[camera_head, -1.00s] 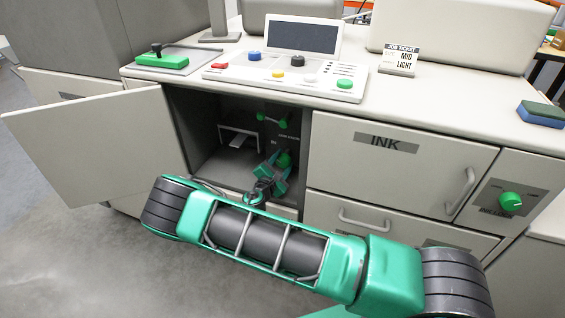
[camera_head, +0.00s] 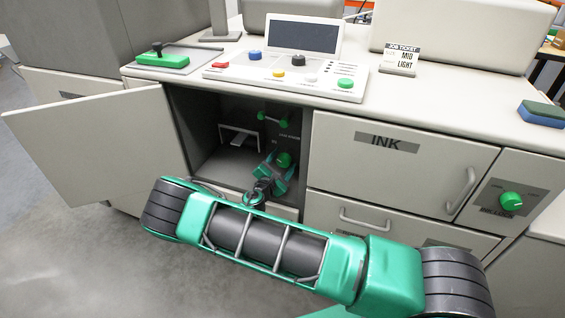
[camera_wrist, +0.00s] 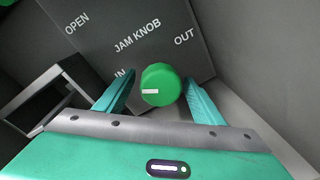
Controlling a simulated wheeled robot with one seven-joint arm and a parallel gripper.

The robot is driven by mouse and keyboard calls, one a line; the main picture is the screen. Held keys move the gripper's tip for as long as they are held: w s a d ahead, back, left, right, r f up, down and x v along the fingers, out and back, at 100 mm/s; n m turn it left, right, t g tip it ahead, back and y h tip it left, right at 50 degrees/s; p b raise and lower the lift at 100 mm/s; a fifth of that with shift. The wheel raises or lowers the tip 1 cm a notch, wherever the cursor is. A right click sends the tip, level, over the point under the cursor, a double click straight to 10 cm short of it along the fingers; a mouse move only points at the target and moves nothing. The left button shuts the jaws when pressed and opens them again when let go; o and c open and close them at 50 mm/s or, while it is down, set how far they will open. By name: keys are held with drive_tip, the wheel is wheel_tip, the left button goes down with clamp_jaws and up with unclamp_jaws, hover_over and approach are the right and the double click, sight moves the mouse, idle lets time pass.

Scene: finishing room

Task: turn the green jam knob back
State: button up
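The green jam knob (camera_wrist: 160,85) is on a dark panel inside the open compartment, with the words JAM KNOB, IN and OUT around it. Its white mark points left in the wrist view, toward the IN side. In the head view the knob (camera_head: 284,160) shows at the end of my gripper. My gripper (camera_wrist: 158,92) has its two teal fingers apart, one on each side of the knob. A gap shows between the knob and each finger, so it is not clamped. In the head view my gripper (camera_head: 275,172) reaches into the compartment.
The compartment door (camera_head: 95,145) stands open at the left. A green lever (camera_head: 272,119) is higher on the inner panel, and a grey bracket (camera_head: 238,137) is at left inside. The INK drawer (camera_head: 400,175) is closed at right, beside another green knob (camera_head: 511,201).

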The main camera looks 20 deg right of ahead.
drive_tip(key=v, duration=1)
drive_tip(key=shift+s+a, duration=0.25)
drive_tip(key=shift+a, duration=0.05)
